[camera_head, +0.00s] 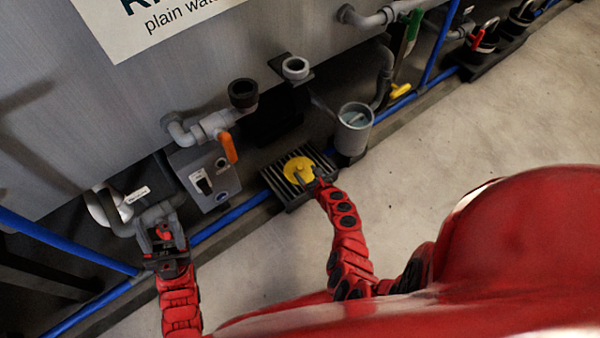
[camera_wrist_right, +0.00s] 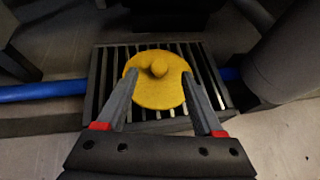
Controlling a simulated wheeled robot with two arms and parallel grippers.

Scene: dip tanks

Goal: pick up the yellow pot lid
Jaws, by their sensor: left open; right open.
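The yellow pot lid (camera_head: 299,168) lies on a dark slatted grate at the foot of the tank. In the right wrist view the yellow pot lid (camera_wrist_right: 156,82) is round with a small knob (camera_wrist_right: 159,68) on top. My right gripper (camera_head: 309,176) is at the lid's near edge. In the right wrist view my right gripper (camera_wrist_right: 160,90) is open, its two fingers reaching over the lid on either side, short of the knob. Whether they touch the lid I cannot tell. My left gripper (camera_head: 161,236) is open and empty, in front of grey piping at the left.
The slatted grate (camera_head: 290,201) stands against the tank's base. A grey cylindrical pot (camera_head: 353,130) is just right of it. A grey switch box (camera_head: 207,182) and an orange valve handle (camera_head: 229,147) are to the left. A blue pipe (camera_head: 226,217) runs low along the tank. Open floor (camera_head: 480,130) lies at right.

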